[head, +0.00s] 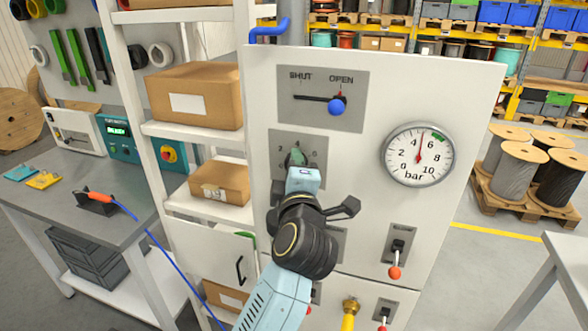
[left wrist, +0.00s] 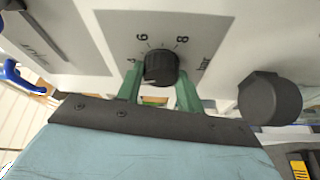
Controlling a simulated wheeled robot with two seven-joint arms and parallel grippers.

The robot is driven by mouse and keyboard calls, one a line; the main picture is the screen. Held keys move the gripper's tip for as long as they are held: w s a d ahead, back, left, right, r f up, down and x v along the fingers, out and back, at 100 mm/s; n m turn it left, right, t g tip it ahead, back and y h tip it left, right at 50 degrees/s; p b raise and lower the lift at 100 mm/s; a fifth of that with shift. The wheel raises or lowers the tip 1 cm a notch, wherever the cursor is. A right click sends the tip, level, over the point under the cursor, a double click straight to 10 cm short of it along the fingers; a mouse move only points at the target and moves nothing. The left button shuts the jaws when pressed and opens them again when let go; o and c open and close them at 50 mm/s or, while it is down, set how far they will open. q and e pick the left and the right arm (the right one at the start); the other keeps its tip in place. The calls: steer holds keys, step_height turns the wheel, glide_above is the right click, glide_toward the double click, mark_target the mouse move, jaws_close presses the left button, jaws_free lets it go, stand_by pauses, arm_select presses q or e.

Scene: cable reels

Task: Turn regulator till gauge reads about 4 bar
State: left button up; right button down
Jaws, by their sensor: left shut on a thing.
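The regulator (left wrist: 161,67) is a black round knob on a grey scale plate (left wrist: 110,28) marked 4, 6, 8 and bar in the left wrist view. My left gripper (left wrist: 160,92) has its green fingers on either side of the knob and is shut on it. In the head view my left gripper (head: 297,160) covers most of the knob. The round white gauge (head: 417,153) on the panel's right has its needle pointing nearly straight up, between 4 and 6. A green band lies near 6. My right gripper is in neither view.
Above the regulator is a SHUT/OPEN valve (head: 336,106) with a blue handle, turned toward OPEN. Red-tipped toggle switches (head: 395,258) sit below the gauge. Shelves with cardboard boxes (head: 195,96) stand left of the white panel (head: 370,60). A workbench (head: 95,190) is farther left.

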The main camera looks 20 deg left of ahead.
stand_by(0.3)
arm_select(q)
steer(key=o, duration=1)
steer(key=b+v, duration=0.2)
steer(key=v, duration=1.1)
steer(key=shift+s+b, duration=0.25)
steer(key=shift+b, duration=0.05)
